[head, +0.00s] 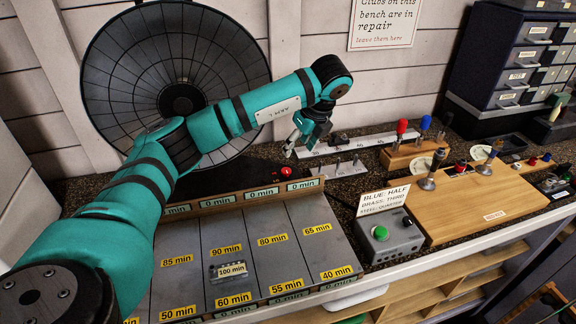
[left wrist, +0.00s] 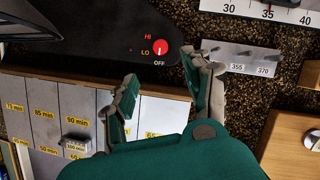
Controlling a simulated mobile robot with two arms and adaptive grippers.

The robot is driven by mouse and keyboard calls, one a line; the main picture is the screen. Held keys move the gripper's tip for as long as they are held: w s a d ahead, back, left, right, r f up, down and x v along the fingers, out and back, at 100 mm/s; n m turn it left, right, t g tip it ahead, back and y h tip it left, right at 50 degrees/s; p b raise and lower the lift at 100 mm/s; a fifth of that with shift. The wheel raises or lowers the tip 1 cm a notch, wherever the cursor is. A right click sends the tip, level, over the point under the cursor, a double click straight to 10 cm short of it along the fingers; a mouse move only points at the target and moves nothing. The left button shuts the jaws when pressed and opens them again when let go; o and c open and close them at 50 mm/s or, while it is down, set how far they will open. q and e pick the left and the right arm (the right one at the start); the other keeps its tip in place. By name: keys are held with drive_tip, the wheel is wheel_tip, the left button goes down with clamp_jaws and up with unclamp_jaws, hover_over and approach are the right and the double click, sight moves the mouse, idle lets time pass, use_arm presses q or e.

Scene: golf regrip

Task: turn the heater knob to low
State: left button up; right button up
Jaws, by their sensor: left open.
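The heater knob (head: 286,171) is a small red round knob on a dark base below the large round black heater (head: 180,100). In the left wrist view the knob (left wrist: 160,47) has HI, LO and OFF printed around it; its exact setting is too small to tell. My left gripper (head: 292,148) is above and close to the knob in the head view. In the left wrist view its two fingers (left wrist: 164,67) are spread and empty, with the knob a little beyond the gap between the tips. I see no contact. My right gripper is not in view.
A sloped grey board (head: 282,255) with minute labels lies in front of the knob. A ruler strip (head: 365,142) and a small metal plate with pegs (head: 340,168) are to its right. A grey box with a green button (head: 390,236) and a wooden block (head: 480,205) stand further right.

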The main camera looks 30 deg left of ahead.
sight(286, 170)
use_arm(q)
drive_tip(key=p+x, duration=0.2)
drive_tip(key=x, duration=0.9)
drive_tip(key=shift+w+a+f+p, duration=0.1)
drive_tip(key=shift+a+f+p, duration=0.1)
drive_tip(key=shift+p, duration=0.1)
drive_tip(key=shift+d+r, duration=0.1)
drive_tip(key=shift+c, duration=0.6)
clamp_jaws()
